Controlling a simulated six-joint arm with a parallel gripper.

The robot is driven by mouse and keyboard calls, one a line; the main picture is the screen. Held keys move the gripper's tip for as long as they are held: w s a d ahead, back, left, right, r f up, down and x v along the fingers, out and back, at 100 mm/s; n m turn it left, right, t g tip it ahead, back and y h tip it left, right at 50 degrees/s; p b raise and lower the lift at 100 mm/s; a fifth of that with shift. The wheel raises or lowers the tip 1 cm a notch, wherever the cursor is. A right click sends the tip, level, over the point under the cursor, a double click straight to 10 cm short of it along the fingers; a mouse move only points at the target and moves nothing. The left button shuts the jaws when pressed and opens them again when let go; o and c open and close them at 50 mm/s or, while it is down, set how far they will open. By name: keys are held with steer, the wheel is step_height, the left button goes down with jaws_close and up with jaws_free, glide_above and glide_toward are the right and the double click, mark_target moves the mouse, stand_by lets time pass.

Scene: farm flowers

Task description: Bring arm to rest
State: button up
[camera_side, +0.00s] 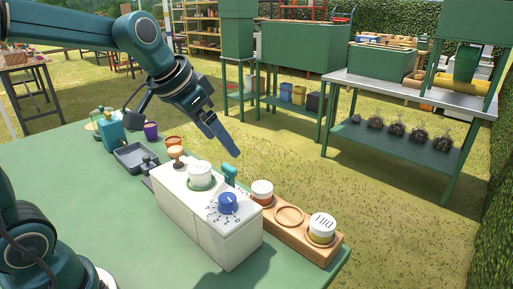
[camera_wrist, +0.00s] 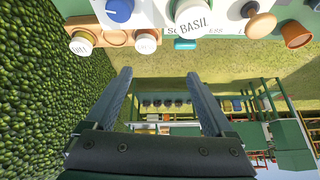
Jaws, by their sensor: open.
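My gripper (camera_wrist: 158,105) is open and empty in the wrist view, with its two dark fingers spread apart. In the side view my gripper (camera_side: 222,140) hangs in the air above and behind the white box on the green table, touching nothing. The white box (camera_side: 205,225) carries a blue dial (camera_side: 228,203) and a white-lidded jar (camera_side: 200,175); in the wrist view that jar's lid reads BASIL (camera_wrist: 195,20). A wooden rack (camera_side: 290,218) beside the box holds two white-lidded jars (camera_side: 262,192) (camera_side: 322,226) with an empty round slot between them.
On the green table (camera_side: 80,180) stand a dark tray (camera_side: 135,157), a purple cup (camera_side: 151,131), a terracotta pot (camera_side: 174,142) and a teal bottle (camera_side: 110,128). A workbench (camera_side: 400,95) with several dark items stands behind, over grass. The table's left part is clear.

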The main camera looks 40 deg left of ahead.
steer(key=s+d+f, duration=0.1)
steer(key=s+f, duration=0.1)
steer(key=s, duration=0.5)
steer(key=s+d+f+n, duration=0.1)
steer(key=s+d+f, duration=0.1)
steer(key=s, duration=0.6)
steer(key=shift+s+d+g, duration=0.2)
steer(key=shift+s+g, duration=0.05)
steer(key=shift+g, duration=0.05)
